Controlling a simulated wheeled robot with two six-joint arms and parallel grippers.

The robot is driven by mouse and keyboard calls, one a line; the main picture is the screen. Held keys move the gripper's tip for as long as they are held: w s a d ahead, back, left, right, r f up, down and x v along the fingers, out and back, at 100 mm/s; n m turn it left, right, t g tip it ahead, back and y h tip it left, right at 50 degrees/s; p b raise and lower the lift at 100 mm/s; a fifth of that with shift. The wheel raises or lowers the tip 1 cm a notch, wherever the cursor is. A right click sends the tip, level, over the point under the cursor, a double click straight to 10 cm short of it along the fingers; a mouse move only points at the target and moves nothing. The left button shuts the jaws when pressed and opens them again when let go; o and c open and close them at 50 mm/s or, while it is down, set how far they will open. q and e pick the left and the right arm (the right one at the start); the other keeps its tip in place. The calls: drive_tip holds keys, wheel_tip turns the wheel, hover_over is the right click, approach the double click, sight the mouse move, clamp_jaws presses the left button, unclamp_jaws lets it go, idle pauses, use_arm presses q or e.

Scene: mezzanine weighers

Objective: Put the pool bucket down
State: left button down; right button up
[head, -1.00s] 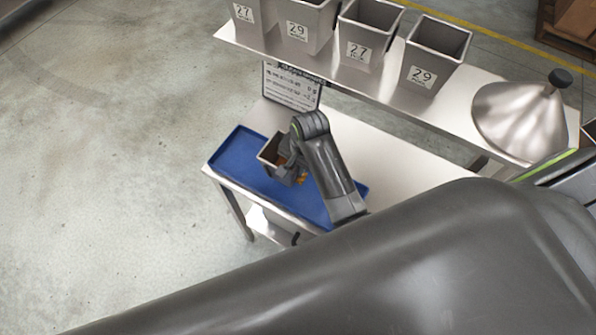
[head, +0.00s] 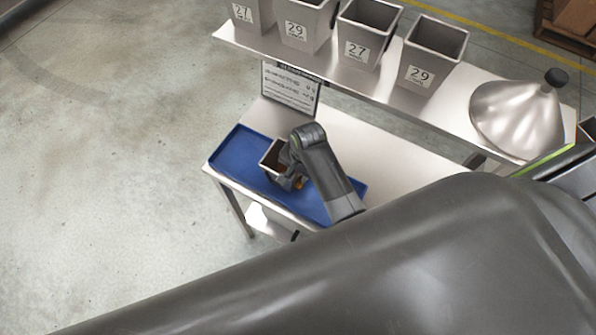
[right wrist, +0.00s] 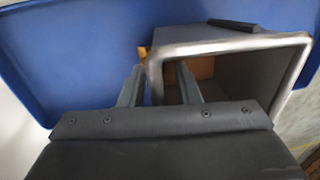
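The pool bucket (head: 270,160) is a small square metal bucket at the blue tray (head: 231,151) on the lower bench. It looks upright and on the tray, but its base is partly hidden, so contact is not certain. My right gripper (head: 291,180) is at its right side. In the right wrist view, the fingers of the right gripper (right wrist: 160,82) straddle one wall of the bucket (right wrist: 240,43), one finger outside and one inside, with gaps between fingers and wall. Something orange-brown (right wrist: 203,68) shows inside the bucket. My left gripper is out of view.
A raised metal shelf (head: 455,109) behind holds several numbered bins (head: 433,55) and a metal cone (head: 520,115) with a black knob. A printed sign (head: 290,90) stands behind the tray. The bench right of the tray (head: 390,160) is clear.

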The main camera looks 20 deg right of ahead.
drive_tip(key=shift+r, duration=0.1)
drive_tip(key=shift+r, duration=0.45)
wheel_tip(320, 180, up, 11)
drive_tip(key=s+d+b, duration=0.1)
drive_tip(key=b, duration=0.1)
drive_tip(key=shift+s, duration=0.15)
idle(0.4)
